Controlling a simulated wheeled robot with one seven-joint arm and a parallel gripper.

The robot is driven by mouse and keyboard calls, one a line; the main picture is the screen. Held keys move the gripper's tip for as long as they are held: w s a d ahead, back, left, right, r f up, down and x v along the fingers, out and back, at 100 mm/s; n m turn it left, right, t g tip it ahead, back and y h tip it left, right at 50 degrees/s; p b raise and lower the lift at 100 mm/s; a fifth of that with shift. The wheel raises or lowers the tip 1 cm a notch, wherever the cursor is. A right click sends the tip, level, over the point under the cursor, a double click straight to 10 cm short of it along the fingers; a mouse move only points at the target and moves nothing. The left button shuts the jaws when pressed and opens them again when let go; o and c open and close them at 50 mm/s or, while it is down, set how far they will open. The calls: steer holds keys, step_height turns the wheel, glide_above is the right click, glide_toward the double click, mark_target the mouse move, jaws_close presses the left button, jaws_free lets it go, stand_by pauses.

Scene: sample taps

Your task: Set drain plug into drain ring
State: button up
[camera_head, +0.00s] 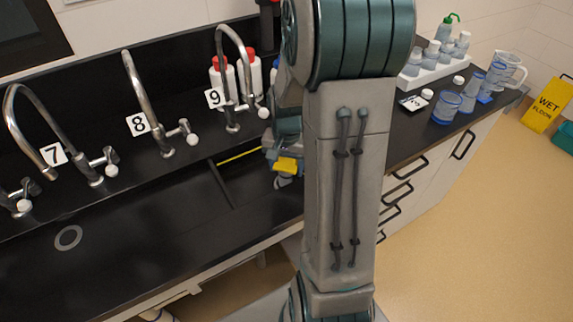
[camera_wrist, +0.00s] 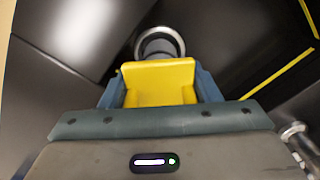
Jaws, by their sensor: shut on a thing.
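My gripper (camera_head: 287,165) is low over the right-hand sink basin in the head view, partly hidden by my arm. Its yellow fingers (camera_wrist: 160,82) are shut on the drain plug (camera_wrist: 157,47), a grey-blue round piece mostly hidden behind them in the wrist view. A small grey part (camera_head: 283,182) shows just below the fingertips in the head view. The shiny drain ring (camera_wrist: 181,41) appears around or right behind the plug in the wrist view. I cannot tell whether the plug is inside the ring or above it. Another drain ring (camera_head: 68,238) lies in the left basin.
Taps stand behind the basins, by number cards 7 (camera_head: 53,153), 8 (camera_head: 138,124) and 9 (camera_head: 214,97). A divider (camera_head: 220,184) separates the basins. White bottles with red caps (camera_head: 222,77) stand behind tap 9. Bottles and beakers (camera_head: 446,107) occupy the right counter.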

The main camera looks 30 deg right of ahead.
steer(key=shift+f+b, duration=0.4)
steer(key=shift+f, duration=0.05)
steer(key=o, duration=1)
steer(key=shift+r, duration=0.1)
steer(key=shift+r+p, duration=0.5)
steer(key=shift+r, duration=0.1)
step_height(320, 180, up, 12)
steer(key=shift+f, duration=0.25)
steer(key=shift+s, duration=0.1)
